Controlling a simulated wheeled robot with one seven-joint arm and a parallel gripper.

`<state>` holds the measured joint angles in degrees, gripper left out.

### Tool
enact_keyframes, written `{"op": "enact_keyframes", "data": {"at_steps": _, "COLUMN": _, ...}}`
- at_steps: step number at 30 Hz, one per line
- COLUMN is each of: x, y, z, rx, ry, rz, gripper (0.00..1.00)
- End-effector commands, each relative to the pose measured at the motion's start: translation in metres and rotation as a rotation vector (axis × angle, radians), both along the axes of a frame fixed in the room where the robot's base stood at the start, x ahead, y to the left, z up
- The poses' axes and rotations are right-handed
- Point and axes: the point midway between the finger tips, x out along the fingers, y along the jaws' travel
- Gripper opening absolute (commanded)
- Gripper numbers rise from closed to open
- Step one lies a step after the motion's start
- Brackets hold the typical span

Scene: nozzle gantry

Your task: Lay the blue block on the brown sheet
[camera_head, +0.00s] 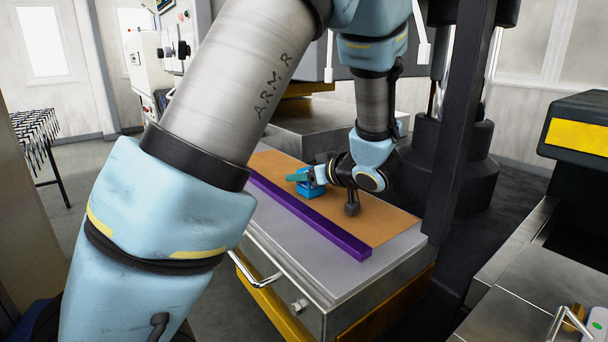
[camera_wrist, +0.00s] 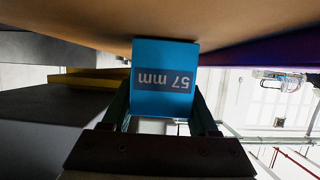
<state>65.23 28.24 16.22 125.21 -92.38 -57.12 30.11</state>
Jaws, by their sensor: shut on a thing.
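The blue block (camera_head: 306,190) is at the brown sheet (camera_head: 385,216), near its middle, in the head view. In the wrist view the blue block (camera_wrist: 165,80), marked "57 mm", sits between the two green fingers of my gripper (camera_wrist: 163,122). My gripper (camera_head: 308,178) is shut on the block and comes at it sideways from the right, low over the sheet. In the wrist view the brown sheet (camera_wrist: 120,18) fills the top, and the block's edge meets it in the picture. I cannot tell whether they touch.
A long purple bar (camera_head: 310,221) lies along the sheet's front edge on the grey table (camera_head: 365,270). A dark upright post (camera_head: 452,130) stands right of my arm. A metal block (camera_head: 330,125) stands behind the sheet. The sheet's right part is mostly clear beneath my wrist.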

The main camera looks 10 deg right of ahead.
Motion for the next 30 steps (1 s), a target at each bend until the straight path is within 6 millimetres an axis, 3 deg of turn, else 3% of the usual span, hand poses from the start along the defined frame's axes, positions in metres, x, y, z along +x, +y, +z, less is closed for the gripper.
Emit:
{"op": "enact_keyframes", "data": {"at_steps": 3, "x": 0.000, "y": 0.000, "z": -0.003, "rx": 0.001, "ry": -0.001, "rz": 0.001, "gripper": 0.00}}
{"op": "enact_keyframes", "data": {"at_steps": 4, "x": 0.000, "y": 0.000, "z": -0.002, "rx": 0.000, "ry": 0.000, "rz": 0.000, "gripper": 0.63}}
{"op": "enact_keyframes", "data": {"at_steps": 11, "x": 0.000, "y": 0.000, "z": -0.002, "rx": 0.000, "ry": 0.000, "rz": 0.000, "gripper": 0.89}}
{"op": "enact_keyframes", "data": {"at_steps": 22, "x": -0.004, "y": -0.003, "z": 0.002, "rx": -0.001, "ry": -0.002, "rz": -0.001, "gripper": 0.90}}
{"op": "enact_keyframes", "data": {"at_steps": 30, "x": -0.046, "y": -0.024, "z": 0.020, "rx": -0.004, "ry": -0.001, "rz": -0.005, "gripper": 0.90}}
